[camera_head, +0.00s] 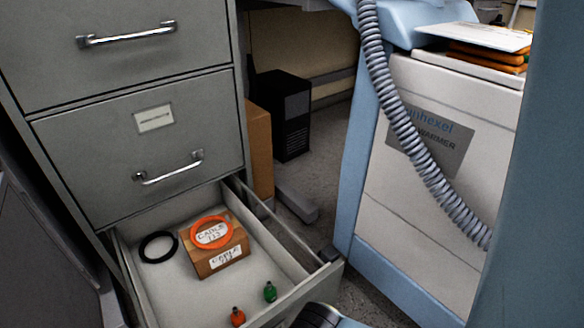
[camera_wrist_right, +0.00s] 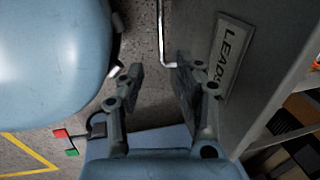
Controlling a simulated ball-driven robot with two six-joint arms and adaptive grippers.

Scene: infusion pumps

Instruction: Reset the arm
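My right gripper (camera_wrist_right: 157,72) is in the right wrist view, with its two fingers apart and nothing between them. It is near the front of a grey drawer with a "LEADS" label (camera_wrist_right: 230,58). A metal handle (camera_wrist_right: 162,40) shows just beyond the fingertips; I cannot tell whether they touch it. A dark and light-blue part, probably mine, shows at the bottom edge of the head view. My left gripper is not in view.
The grey cabinet (camera_head: 120,75) has its bottom drawer (camera_head: 200,290) pulled out. Inside are a cardboard box (camera_head: 220,262) with an orange ring (camera_head: 211,232), a black ring (camera_head: 145,252), and small orange (camera_head: 238,317) and green (camera_head: 270,291) items. A white-and-blue warmer unit (camera_head: 430,200) stands right.

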